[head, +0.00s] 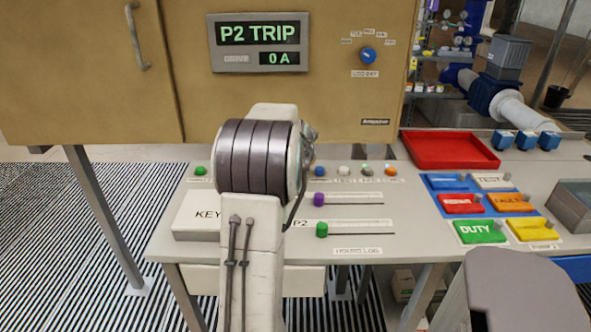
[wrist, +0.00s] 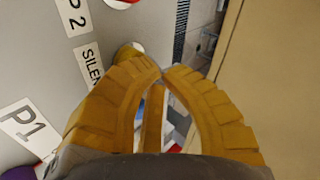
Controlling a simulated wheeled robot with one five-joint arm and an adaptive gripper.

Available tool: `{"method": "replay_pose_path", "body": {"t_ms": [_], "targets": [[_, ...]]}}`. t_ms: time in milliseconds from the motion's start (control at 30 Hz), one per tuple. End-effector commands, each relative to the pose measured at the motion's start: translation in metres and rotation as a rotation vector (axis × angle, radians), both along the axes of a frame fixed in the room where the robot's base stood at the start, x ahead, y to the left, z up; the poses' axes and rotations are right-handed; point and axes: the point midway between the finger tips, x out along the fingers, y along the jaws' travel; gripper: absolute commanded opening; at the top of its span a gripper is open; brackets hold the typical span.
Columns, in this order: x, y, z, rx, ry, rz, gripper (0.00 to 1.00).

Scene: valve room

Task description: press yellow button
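In the wrist view, a rounded yellow shape (wrist: 128,50), likely the yellow button, shows just past the left finger, beside a label starting "SILEN". The finger partly covers it. I cannot tell whether they touch. My gripper (wrist: 162,71) has two ridged yellow-brown fingers whose tips meet, with nothing held between them. In the head view, my arm hides the gripper and part of the button row; no yellow button shows in that row.
The console (head: 410,235) has blue (head: 319,171), white, green and orange buttons, plus purple (head: 318,199) and green (head: 321,230) sliders. A red tray (head: 450,135) and coloured labelled blocks stand to the right. A brown cabinet (head: 90,80) rises behind.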

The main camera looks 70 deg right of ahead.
Motion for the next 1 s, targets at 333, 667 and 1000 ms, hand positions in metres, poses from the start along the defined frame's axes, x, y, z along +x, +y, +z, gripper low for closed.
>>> {"method": "replay_pose_path", "body": {"t_ms": [333, 667, 1000], "targets": [[0.000, 0.000, -0.004, 0.002, 0.000, 0.000, 0.00], [0.000, 0.000, -0.001, 0.003, 0.001, 0.000, 0.00], [0.000, 0.000, 0.014, 0.001, 0.000, 0.000, 0.00]]}}
